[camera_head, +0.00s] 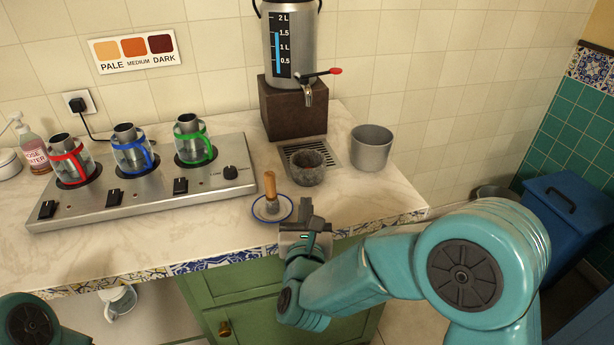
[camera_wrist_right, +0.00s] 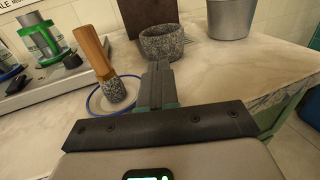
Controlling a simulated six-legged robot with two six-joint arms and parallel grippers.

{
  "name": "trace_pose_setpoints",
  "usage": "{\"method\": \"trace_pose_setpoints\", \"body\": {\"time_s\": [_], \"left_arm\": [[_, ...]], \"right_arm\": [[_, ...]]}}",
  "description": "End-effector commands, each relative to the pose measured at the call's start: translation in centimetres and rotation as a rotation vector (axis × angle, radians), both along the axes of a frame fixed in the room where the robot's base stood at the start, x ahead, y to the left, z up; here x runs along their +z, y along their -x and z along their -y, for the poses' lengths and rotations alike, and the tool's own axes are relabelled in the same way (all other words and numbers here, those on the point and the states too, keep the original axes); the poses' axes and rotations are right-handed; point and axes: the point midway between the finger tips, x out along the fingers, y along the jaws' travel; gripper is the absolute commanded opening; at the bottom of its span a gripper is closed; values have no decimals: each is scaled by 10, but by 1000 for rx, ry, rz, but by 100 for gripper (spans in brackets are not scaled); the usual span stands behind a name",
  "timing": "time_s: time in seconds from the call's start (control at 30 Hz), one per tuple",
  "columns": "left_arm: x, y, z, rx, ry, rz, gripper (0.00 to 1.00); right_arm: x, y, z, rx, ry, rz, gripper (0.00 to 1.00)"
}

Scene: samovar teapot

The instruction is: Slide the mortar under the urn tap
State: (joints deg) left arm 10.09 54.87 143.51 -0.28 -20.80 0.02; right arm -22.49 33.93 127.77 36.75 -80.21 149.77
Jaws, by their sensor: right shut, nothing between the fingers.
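The mortar (camera_head: 306,167) is a dark grey speckled stone bowl, upright and empty-looking, over the front part of the metal drip grate (camera_head: 337,155). In the head view the urn tap (camera_head: 308,95), with a red-tipped lever, is above and behind it. The steel urn (camera_head: 290,45) stands on a brown block. My right gripper (camera_head: 306,210) is shut and empty, just in front of the mortar at the counter's front. In the right wrist view the closed fingertips (camera_wrist_right: 160,68) point at the mortar (camera_wrist_right: 161,43); contact cannot be told. My left gripper is out of view.
A pestle with wooden handle (camera_head: 270,187) stands on a blue-rimmed saucer (camera_head: 258,210) left of my right gripper. A grey metal cup (camera_head: 371,148) stands right of the grate. A steel burner panel (camera_head: 150,185) with several banded glass vessels fills the left.

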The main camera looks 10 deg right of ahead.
Motion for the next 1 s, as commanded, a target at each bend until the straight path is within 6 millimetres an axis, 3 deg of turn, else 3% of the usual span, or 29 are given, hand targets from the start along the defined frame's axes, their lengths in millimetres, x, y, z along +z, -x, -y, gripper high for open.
{"method": "trace_pose_setpoints", "body": {"time_s": [0.2, 0.43, 1.0], "left_arm": [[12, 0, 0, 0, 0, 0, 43], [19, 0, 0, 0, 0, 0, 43], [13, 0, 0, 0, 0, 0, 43]], "right_arm": [[1, -46, 14, -3, 1, 0, 0], [1, -80, 22, 0, 1, -1, 0], [-3, -95, 26, 0, 0, 1, 0]]}}
